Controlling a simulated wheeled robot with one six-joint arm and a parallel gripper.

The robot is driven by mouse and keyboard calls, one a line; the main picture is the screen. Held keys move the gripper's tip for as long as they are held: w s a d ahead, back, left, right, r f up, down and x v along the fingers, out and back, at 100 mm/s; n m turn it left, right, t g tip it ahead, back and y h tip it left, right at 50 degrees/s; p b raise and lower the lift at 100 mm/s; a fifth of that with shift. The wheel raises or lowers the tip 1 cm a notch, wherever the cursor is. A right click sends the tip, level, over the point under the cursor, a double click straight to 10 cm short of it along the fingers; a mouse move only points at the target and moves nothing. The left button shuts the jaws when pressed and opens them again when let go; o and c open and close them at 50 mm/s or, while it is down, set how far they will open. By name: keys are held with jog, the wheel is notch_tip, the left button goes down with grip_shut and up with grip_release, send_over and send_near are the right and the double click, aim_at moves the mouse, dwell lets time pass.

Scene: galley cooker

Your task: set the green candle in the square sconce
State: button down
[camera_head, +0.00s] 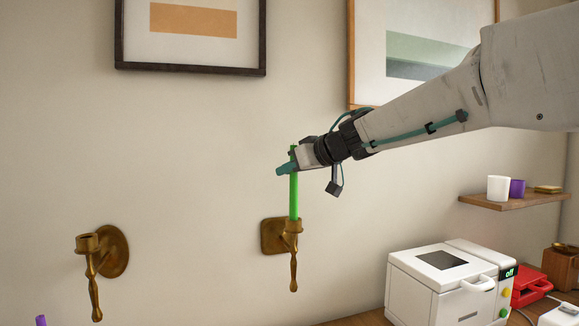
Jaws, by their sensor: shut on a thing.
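The green candle (294,194) stands upright, with its lower end at the cup of the brass square sconce (273,237) on the wall. From this view I cannot tell whether its base is seated inside the cup or just in front of it or above it. My gripper (288,168) is shut on the candle's upper part, and a short piece of candle shows above the fingers. A brass sconce with a round back plate (116,252) is on the wall to the left, and its cup looks empty.
Two framed pictures (190,68) hang above. A shelf (515,200) at right holds a white cup (498,188) and a purple cup (517,188). A white appliance (440,285) marked "off" stands below. A purple tip (41,321) shows at bottom left. The wall between the sconces is clear.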

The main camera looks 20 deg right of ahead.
jog(key=shift+f, duration=0.15)
dwell(0.5)
jog(key=c, duration=0.7)
grip_release()
jog(key=shift+s, duration=0.1)
jog(key=shift+v, duration=4.9)
